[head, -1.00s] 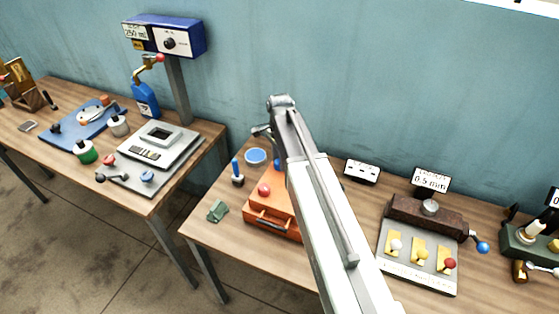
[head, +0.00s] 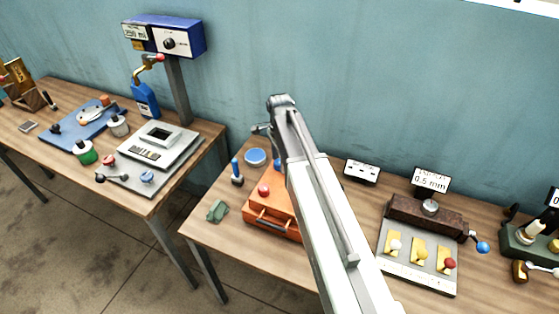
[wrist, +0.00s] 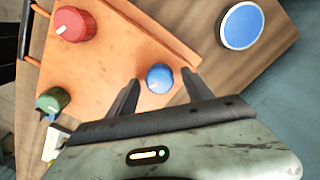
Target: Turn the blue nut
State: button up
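The blue nut (wrist: 159,78) shows in the wrist view as a round blue knob with a small white mark, on the orange case (wrist: 130,40). My gripper (wrist: 158,82) is open, with one dark finger on each side of the blue nut and a visible gap on both sides. In the head view my arm covers much of the orange case (head: 268,217), and only a sliver of the blue nut (head: 277,164) shows beside it. A red knob (wrist: 75,25) and a green knob (wrist: 53,100) are also on the case in the wrist view.
A blue round dish (head: 255,156), a blue-handled tool (head: 237,172) and a green block (head: 217,210) lie left of the case. A brown device with levers (head: 430,215) stands to the right. The wall is close behind the bench.

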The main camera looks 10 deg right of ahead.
notch_tip(320, 180, up, 8)
jog(key=p, duration=0.8)
jog(key=shift+f, duration=0.1)
